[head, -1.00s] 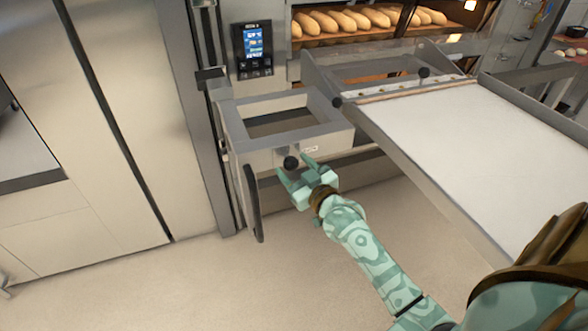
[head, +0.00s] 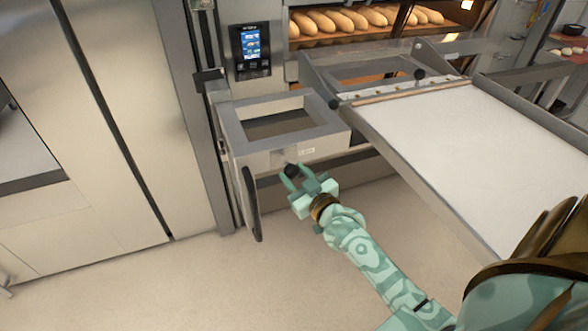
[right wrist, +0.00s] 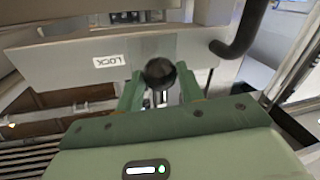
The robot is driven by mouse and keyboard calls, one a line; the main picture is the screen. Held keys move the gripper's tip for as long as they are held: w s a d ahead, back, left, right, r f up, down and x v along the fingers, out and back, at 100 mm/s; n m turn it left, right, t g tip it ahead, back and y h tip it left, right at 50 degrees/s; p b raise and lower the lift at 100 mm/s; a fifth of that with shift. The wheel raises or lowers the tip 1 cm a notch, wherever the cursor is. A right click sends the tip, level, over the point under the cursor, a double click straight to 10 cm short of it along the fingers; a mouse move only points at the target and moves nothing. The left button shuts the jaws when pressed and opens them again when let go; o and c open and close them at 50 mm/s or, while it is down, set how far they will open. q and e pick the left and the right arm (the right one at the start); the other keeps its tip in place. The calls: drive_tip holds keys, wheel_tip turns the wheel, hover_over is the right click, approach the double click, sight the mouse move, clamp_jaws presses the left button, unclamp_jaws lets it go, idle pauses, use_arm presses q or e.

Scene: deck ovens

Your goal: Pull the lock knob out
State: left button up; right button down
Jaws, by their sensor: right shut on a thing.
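The black round lock knob (head: 291,171) sits on the front of a grey metal frame (head: 238,130). My right gripper (head: 293,175) is shut on the knob, with one green finger on each side. In the right wrist view the knob (right wrist: 159,73) lies between the fingertips, below the panel with the "LOCK" label (right wrist: 109,61). A shaft behind the knob shows faintly between the fingers. My left gripper is not in view.
A black curved handle (head: 251,204) hangs left of the knob. A white loader belt (head: 440,125) extends to the right. A control screen (head: 251,46) and loaves (head: 345,20) in the oven are behind. Floor in front is clear.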

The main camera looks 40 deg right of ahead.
drive_tip(key=c, duration=0.9)
unclamp_jaws()
drive_tip(key=shift+s+f, duration=0.1)
drive_tip(key=shift+c, duration=0.2)
drive_tip(key=shift+o, duration=0.2)
drive_tip(key=shift+s, duration=0.1)
drive_tip(key=shift+s, duration=0.4)
drive_tip(key=s+p, duration=0.2)
drive_tip(key=s, duration=1.3)
drive_tip(key=shift+s+a, duration=0.25)
drive_tip(key=shift+a, duration=0.15)
